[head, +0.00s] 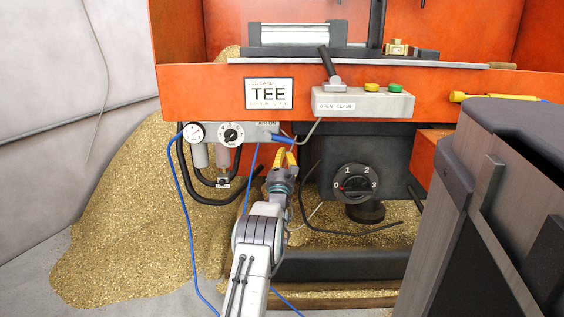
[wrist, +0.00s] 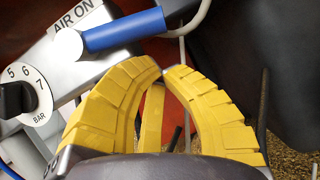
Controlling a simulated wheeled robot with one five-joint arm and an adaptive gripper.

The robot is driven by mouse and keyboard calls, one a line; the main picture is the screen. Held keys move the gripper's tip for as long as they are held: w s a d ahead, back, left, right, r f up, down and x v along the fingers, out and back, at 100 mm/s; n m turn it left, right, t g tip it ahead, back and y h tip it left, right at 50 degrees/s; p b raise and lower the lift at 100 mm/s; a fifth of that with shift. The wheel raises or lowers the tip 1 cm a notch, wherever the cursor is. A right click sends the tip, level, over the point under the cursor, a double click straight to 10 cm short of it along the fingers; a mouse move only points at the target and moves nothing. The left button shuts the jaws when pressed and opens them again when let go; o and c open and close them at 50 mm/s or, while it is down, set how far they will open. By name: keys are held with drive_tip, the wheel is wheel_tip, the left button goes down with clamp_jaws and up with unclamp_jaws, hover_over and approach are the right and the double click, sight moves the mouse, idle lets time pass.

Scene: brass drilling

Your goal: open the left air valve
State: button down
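The air valve's blue lever (head: 283,139) is at the right end of the grey air unit under the orange beam. In the wrist view the blue lever (wrist: 125,30) runs rightward from a round pale pivot, beneath an "AIR ON" label (wrist: 76,15). My gripper (head: 286,152) is just below the lever in the head view. In the wrist view the yellow fingertips of my gripper (wrist: 165,72) meet, with nothing seen held between them. They are below the lever's right end and look apart from it. I cannot tell from the lever whether the valve is open.
A pressure gauge (head: 194,132) and a BAR knob (head: 231,134) are left of the lever. Blue and black hoses hang below. A drill clamp box (head: 362,102) is above right and a numbered dial (head: 356,184) lower right. A brass chip heap (head: 125,220) lies left.

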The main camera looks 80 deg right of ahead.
sight(280, 139)
drive_tip(key=shift+s+a+r, duration=0.1)
drive_tip(key=shift+s+r, duration=0.1)
drive_tip(key=shift+r, duration=0.5)
drive_tip(key=shift+s+r, duration=0.3)
drive_tip(key=shift+r, duration=0.2)
drive_tip(key=shift+s+r, duration=0.25)
drive_tip(key=shift+r, duration=0.2)
drive_tip(key=shift+f, duration=0.1)
